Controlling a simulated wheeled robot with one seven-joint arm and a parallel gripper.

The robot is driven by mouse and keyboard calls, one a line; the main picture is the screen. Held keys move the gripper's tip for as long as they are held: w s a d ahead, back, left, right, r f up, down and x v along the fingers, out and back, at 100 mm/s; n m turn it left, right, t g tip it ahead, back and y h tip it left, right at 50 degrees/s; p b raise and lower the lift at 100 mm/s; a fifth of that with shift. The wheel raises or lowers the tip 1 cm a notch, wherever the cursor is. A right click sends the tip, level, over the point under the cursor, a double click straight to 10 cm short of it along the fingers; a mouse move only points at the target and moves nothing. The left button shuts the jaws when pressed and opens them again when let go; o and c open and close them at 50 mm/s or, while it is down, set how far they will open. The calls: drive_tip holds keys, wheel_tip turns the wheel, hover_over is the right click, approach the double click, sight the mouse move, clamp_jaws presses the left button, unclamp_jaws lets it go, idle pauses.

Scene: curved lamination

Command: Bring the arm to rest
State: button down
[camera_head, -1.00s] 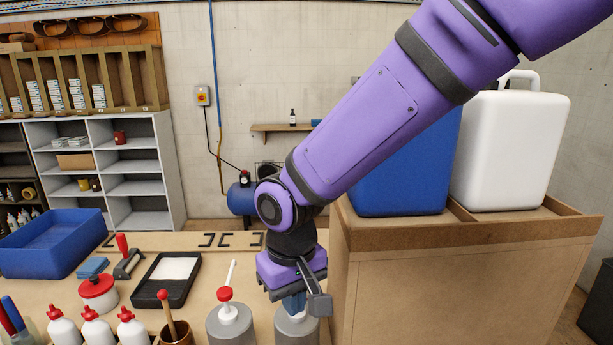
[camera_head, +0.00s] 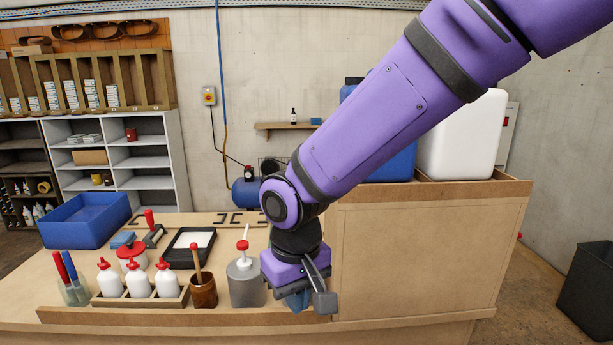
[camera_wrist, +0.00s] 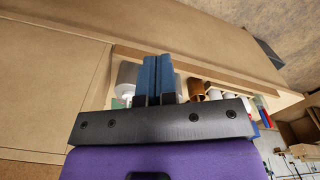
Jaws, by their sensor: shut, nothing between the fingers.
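My purple arm reaches down from the upper right in the head view. My gripper (camera_head: 298,301) hangs low over the front edge of the workbench (camera_head: 100,318), just right of a grey canister (camera_head: 246,287) with a red and white pump top. In the wrist view its two blue fingers (camera_wrist: 158,78) lie side by side, closed, with nothing between them. I cannot tell whether the gripper touches the bench. A second canister seen earlier is now hidden behind the gripper in the head view; a grey-white container (camera_wrist: 126,80) shows left of the fingers in the wrist view.
A large brown box stand (camera_head: 410,260) with blue and white jerrycans (camera_head: 460,140) stands right of the gripper. White bottles (camera_head: 137,284), a brown pot (camera_head: 203,291), a black tray (camera_head: 190,247) and a blue bin (camera_head: 85,220) stand left. A dark bin (camera_head: 585,290) is far right.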

drive_tip(key=w+d+r+m+t, duration=0.1)
drive_tip(key=w+d+r+m, duration=0.1)
drive_tip(key=d+r, duration=0.65)
drive_tip(key=s+d+r+m+t, duration=0.2)
drive_tip(key=s+d, duration=0.4)
drive_tip(key=d, duration=0.5)
drive_tip(key=s+d+r+m+t, duration=0.2)
drive_tip(key=s+d+r, duration=0.3)
drive_tip(key=d, duration=0.7)
drive_tip(key=shift+s+d+m, duration=0.25)
drive_tip(key=shift+s+m, duration=0.05)
drive_tip(key=shift+s, duration=0.3)
drive_tip(key=shift+r, duration=0.15)
